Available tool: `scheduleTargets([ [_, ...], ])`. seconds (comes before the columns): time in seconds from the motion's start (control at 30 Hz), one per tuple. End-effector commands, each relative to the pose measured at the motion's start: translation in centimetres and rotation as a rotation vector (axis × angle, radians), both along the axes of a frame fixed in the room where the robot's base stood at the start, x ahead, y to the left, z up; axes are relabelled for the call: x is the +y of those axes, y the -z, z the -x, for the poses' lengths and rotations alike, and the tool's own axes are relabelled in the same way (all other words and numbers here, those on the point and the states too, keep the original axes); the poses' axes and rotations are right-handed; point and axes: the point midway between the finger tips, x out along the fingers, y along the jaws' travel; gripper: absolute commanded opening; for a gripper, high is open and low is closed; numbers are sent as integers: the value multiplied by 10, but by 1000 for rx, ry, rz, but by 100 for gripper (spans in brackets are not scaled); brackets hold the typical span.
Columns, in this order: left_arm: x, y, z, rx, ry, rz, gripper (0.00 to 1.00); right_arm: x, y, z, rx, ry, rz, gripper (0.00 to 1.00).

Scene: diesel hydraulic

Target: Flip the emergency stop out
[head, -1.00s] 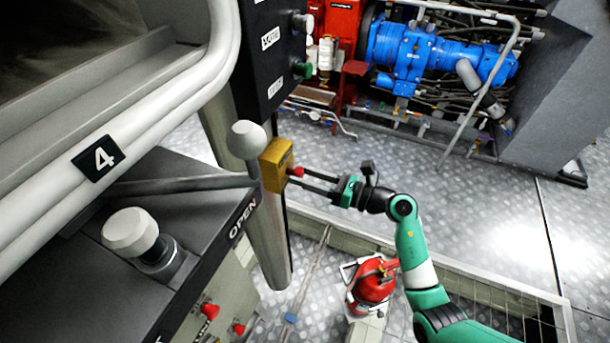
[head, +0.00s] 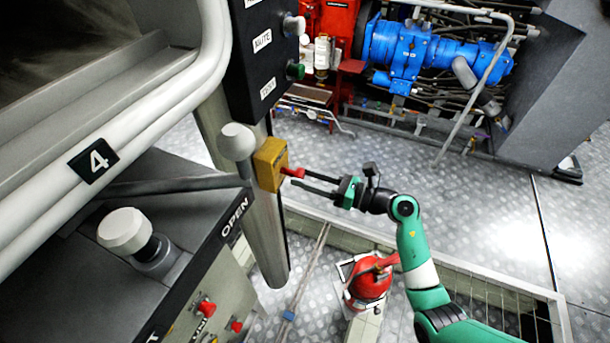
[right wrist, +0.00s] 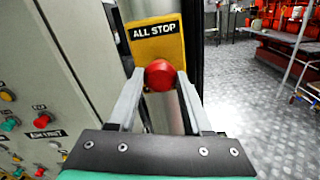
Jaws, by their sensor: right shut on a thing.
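The emergency stop is a red mushroom button (head: 293,172) on a yellow box (head: 269,165) fixed to a grey post. In the right wrist view the red button (right wrist: 160,75) sits under an "ALL STOP" label on the yellow box (right wrist: 156,45). My right gripper (head: 306,180) reaches in from the right, with its fingertips at the button. In the right wrist view its two fingers (right wrist: 160,82) stand on either side of the button and are shut on it. The button stands out from the box face. My left gripper is not in view.
A lever with a white ball knob (head: 237,141) stands just left of the yellow box. A black switch panel (head: 262,60) is above it. A red fire extinguisher (head: 370,283) stands below my right arm. Open metal floor (head: 400,150) lies behind.

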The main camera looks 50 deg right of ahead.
Motion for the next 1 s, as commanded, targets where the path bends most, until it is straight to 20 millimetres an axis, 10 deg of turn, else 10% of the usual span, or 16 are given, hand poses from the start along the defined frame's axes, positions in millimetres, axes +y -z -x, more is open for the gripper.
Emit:
scheduleTargets([
  [0.2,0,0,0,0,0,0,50,0,-1,0,-2,0,-1,81],
  [0.57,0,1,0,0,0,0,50,-3,0,6,-2,1,-1,81],
  [1.0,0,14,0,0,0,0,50,-35,1,92,-2,6,-1,81],
])
